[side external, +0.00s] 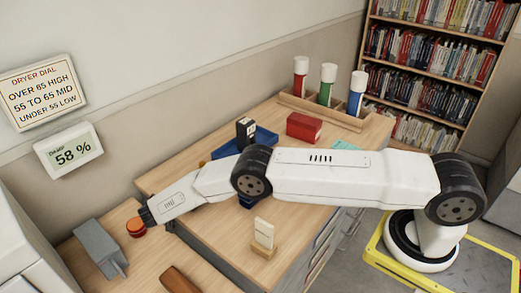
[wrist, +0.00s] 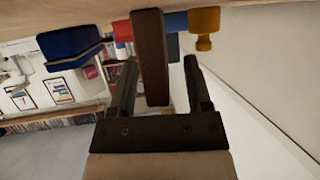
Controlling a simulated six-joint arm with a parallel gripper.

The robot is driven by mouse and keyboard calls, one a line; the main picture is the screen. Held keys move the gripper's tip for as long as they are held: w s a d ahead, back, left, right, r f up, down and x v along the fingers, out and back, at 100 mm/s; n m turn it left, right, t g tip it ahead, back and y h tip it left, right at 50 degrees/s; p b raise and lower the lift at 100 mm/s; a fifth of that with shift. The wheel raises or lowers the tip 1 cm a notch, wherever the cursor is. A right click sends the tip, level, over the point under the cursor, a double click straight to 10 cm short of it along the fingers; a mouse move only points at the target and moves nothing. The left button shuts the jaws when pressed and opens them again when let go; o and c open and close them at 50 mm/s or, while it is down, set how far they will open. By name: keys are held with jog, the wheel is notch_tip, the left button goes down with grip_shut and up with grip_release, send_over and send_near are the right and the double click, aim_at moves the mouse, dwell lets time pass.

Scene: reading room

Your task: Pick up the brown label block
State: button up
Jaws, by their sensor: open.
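In the wrist view, a long dark brown block (wrist: 150,60) shows between the two dark fingers of my gripper (wrist: 158,75). The fingers stand apart, one on each side of it in the picture. I cannot tell whether the block lies between them or beyond them, and no contact is clear. In the side view, my gripper (side external: 146,215) is at the left end of the arm, close to a red button (side external: 136,225), with its fingers hard to make out. A brown object (side external: 180,279) lies on the near table, cut by the lower picture edge; I cannot tell if it is the same block.
A grey box (side external: 98,245) is left of my gripper. A cream card stand (side external: 264,235), red box (side external: 304,127), partly hidden blue tray (side external: 264,138) and tube rack (side external: 340,117) stand on the desk. A wall sign (side external: 38,92) and a "58 %" display (side external: 70,150) hang left.

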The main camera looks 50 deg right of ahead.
dwell(0.3)
grip_shut()
jog(key=shift+r, duration=0.1)
jog(key=shift+r, duration=1.55)
jog(key=s+d+r, duration=0.1)
jog(key=s+r, duration=0.8)
jog(key=s, duration=0.5)
jog(key=shift+d+r, duration=0.3)
jog(key=shift+r, duration=0.05)
